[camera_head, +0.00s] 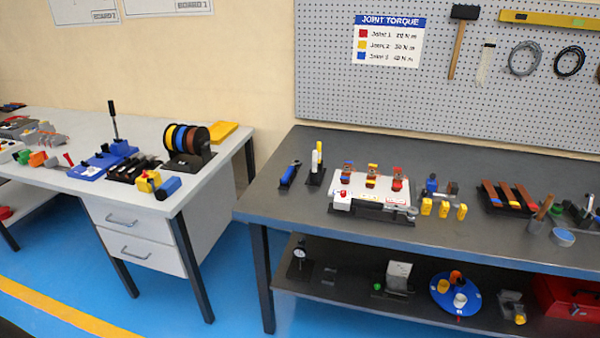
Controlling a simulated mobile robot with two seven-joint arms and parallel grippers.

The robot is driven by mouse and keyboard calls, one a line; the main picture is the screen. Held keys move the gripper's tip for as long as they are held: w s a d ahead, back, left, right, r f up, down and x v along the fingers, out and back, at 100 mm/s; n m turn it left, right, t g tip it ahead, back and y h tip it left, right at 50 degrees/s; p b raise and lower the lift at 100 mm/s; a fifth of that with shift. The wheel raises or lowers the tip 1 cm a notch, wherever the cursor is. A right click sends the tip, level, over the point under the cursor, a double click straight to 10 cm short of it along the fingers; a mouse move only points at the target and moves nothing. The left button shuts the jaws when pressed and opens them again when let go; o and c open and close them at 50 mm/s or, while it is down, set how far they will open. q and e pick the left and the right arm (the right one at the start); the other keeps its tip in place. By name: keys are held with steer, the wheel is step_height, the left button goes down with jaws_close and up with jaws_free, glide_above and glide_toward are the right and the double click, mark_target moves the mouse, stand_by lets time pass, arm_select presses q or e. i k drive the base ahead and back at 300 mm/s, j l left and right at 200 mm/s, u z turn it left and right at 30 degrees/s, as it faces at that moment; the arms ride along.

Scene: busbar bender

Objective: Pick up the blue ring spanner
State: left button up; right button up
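A small blue tool with a dark base or holder (290,174), which looks like the blue ring spanner, is at the left end of the dark grey bench (280,208). It is too small to make out its ring end. Neither of my grippers is in view.
Right of the blue tool stand a dark holder with white and yellow upright pieces (316,165) and a white joint fixture (372,190). Copper bars (510,195) lie farther right. A light grey bench (205,180) stands left, across a gap of blue floor.

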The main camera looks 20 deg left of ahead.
mark_target(288, 172)
steer(key=j+z, duration=0.25)
steer(key=z, duration=0.25)
steer(key=i+j+z, duration=0.1)
steer(key=j+z, duration=0.15)
steer(key=z, duration=0.25)
steer(key=j+z, duration=0.2)
steer(key=j, duration=0.25)
steer(key=k+j+z, duration=0.1)
steer(key=j+z, duration=0.15)
steer(key=j, duration=0.2)
steer(key=k+j, duration=0.1)
steer(key=j, duration=0.7)
steer(key=k+j+z, duration=0.1)
steer(key=j, duration=0.25)
steer(key=k+j, duration=0.1)
steer(key=j, duration=0.3)
